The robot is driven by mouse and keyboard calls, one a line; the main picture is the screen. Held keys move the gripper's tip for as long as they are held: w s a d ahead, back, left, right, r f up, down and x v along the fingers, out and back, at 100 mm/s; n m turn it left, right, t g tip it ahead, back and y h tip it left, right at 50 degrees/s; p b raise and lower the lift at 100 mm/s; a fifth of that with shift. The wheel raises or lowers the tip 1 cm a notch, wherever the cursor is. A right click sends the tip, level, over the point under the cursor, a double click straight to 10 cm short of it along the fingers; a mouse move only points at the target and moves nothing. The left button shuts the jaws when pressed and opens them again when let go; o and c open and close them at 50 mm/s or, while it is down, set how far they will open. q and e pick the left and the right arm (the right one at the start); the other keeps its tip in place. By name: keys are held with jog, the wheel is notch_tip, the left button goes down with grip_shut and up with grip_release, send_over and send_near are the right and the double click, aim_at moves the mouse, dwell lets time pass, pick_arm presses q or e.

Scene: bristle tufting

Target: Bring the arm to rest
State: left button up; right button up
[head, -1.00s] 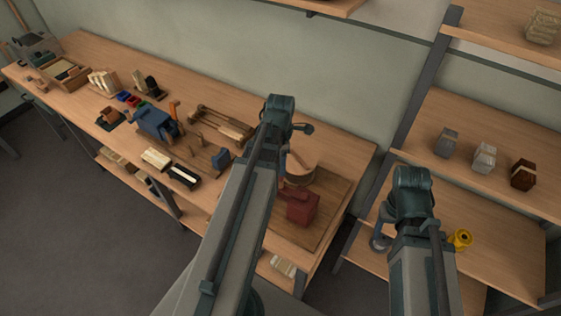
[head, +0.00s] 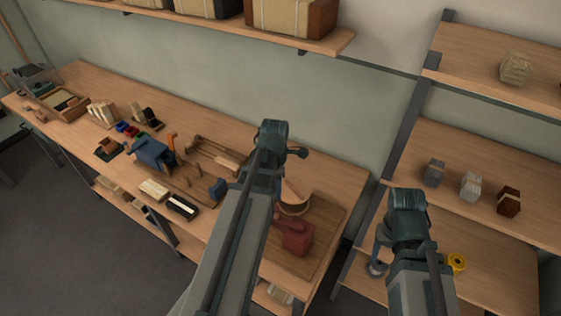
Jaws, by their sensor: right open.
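My two arms reach up from the bottom of the head view, each bent at a teal joint. My right gripper (head: 377,265) shows small beside my right arm, partly hidden by it, in front of the shelf rack. It is open, and I see nothing held in it. My left arm crosses in front of the workbench (head: 230,128). My left gripper cannot be made out; the arm hides what is behind it.
A red block-like device (head: 294,236) and a round wooden tub (head: 296,198) stand on the bench by my left arm. A blue device (head: 152,152) is further left. The rack holds several bundles, including a dark brown one (head: 509,201), and a yellow spool (head: 456,263).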

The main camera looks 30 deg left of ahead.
pick_arm(q)
jog(key=s+d+f+m+b, duration=0.2)
jog(key=d+f+m+b, duration=0.1)
jog(key=d+m, duration=0.5)
jog(key=s+d+f+m+b, duration=0.2)
jog(key=d+f+m+b, duration=0.2)
jog(key=d+m, duration=0.4)
jog(key=s+d+f+m+y+b, duration=0.1)
jog(key=s+d+f+m+b, duration=0.2)
jog(key=d+m, duration=0.6)
jog(key=f+m+b, duration=0.1)
jog(key=m, duration=0.4)
jog(key=shift+f, duration=0.2)
jog(key=shift+a, duration=0.1)
